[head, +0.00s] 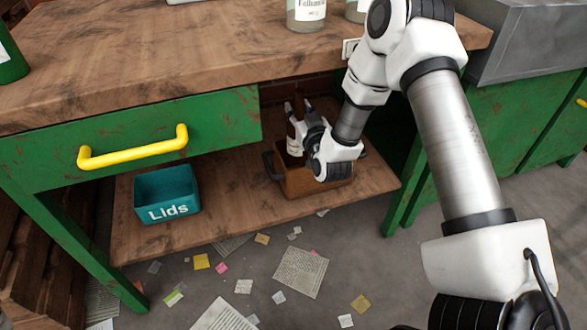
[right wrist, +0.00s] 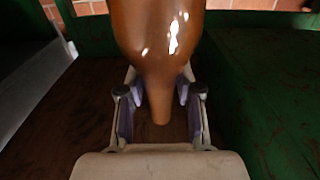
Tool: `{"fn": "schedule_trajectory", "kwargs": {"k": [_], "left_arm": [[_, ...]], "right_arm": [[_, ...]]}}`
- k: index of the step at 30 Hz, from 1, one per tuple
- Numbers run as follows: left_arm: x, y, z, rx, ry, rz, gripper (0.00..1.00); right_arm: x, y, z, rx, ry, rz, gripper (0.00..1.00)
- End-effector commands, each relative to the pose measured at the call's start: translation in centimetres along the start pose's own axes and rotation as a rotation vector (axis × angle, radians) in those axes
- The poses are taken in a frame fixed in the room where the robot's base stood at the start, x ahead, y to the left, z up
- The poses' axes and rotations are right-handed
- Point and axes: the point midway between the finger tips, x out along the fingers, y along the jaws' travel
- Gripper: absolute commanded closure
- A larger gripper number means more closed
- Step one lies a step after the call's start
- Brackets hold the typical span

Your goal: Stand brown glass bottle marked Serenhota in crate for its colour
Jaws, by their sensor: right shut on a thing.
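A brown glass bottle (right wrist: 158,35) fills the top middle of the right wrist view, its neck between the fingers of my right gripper (right wrist: 157,95). The gripper is shut on the neck. In the head view my right gripper (head: 299,117) is under the table top, at the brown crate (head: 310,184) on the lower shelf. A bit of the bottle with a white label (head: 293,145) shows there; its lower end is hidden, so I cannot tell whether it touches the crate's floor. The name on the label is not readable. My left gripper is not in view.
A teal bin marked Lids (head: 167,194) stands left on the lower shelf (head: 235,205). A green drawer with a yellow handle (head: 133,150) is above it. Clear bottles (head: 306,14) stand on the table top (head: 180,50). Papers litter the floor.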

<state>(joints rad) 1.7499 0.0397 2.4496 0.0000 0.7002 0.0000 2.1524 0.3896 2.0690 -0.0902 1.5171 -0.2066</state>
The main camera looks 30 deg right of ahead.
Motion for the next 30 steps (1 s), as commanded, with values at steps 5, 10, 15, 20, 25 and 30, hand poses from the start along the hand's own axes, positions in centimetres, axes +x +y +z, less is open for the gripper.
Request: {"fn": "schedule_trajectory", "kwargs": {"k": [5, 10, 15, 20, 25, 30], "left_arm": [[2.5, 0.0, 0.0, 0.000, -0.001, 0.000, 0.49], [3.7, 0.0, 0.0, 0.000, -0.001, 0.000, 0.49], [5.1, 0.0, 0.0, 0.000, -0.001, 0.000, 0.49], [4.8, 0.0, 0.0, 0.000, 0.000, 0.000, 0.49], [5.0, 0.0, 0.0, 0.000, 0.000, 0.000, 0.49], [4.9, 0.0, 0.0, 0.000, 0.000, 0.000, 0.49]], "right_arm": [[-0.1, 0.0, 4.4, -0.001, -0.001, 0.000, 1.00], [-0.1, 0.0, 7.0, -0.001, -0.001, 0.000, 1.00], [-0.1, -0.1, 9.7, 0.000, 0.001, 0.000, 1.00], [-0.1, 0.0, 9.4, 0.001, 0.001, 0.000, 1.00], [-0.1, 0.0, 9.8, 0.000, 0.000, 0.000, 1.00], [-0.1, 0.0, 9.7, 0.000, 0.000, 0.000, 0.40]]}}
